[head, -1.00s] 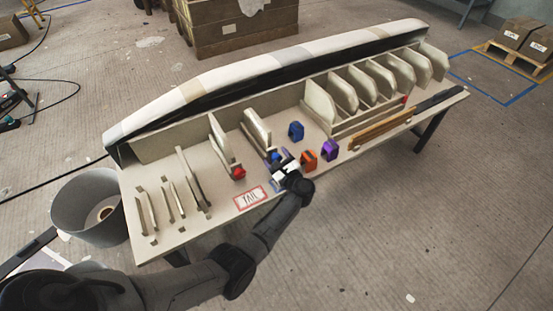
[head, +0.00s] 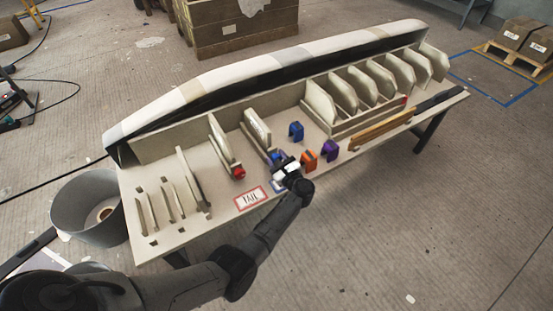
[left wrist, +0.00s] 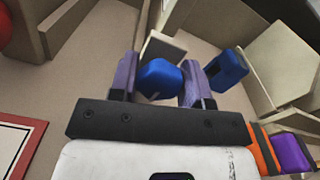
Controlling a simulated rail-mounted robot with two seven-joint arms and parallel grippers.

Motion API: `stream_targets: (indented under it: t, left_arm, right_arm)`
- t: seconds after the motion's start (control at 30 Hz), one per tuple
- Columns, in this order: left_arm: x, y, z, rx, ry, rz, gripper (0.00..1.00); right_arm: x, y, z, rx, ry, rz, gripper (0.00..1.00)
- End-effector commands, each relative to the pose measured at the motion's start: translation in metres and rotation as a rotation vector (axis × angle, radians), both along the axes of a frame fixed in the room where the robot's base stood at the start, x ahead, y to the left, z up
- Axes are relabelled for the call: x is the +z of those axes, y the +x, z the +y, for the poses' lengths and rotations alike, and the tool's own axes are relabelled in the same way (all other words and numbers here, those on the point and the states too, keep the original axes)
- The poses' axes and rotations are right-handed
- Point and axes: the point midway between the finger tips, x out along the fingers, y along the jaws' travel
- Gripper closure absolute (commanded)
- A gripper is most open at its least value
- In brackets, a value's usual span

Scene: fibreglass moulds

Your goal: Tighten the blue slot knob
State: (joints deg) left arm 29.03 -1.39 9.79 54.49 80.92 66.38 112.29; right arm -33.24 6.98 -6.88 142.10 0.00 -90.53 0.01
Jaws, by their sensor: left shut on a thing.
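The blue slot knob (left wrist: 160,80) sits between the two purple-grey fingers of my left gripper (left wrist: 160,66) in the left wrist view. My left gripper is shut on it. In the head view my left gripper (head: 280,160) is at the front end of a slotted upright board (head: 257,130), and the knob is largely hidden by the gripper there. A red knob (head: 239,173) is at the end of the neighbouring slot to the left. My right gripper is not in view.
A blue clamp-like block (head: 296,131), an orange one (head: 309,161) and a purple one (head: 330,150) stand right of the gripper. A TAIL card (head: 251,198) lies at the table's front edge. The long mould (head: 270,70) runs along the back.

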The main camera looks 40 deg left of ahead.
Motion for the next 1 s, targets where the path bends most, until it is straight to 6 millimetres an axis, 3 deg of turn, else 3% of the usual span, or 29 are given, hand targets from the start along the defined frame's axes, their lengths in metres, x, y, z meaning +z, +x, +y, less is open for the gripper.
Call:
stream_targets:
  t: [0.6,1.0]
  left_arm:
    - [-0.0003,0.0011,-0.0008,0.001,0.120,0.406,0.80]
    - [-0.0004,0.0017,-0.0009,0.001,0.156,0.530,0.80]
  right_arm:
    - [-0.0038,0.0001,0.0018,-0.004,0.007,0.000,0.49]
    - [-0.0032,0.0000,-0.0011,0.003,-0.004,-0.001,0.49]
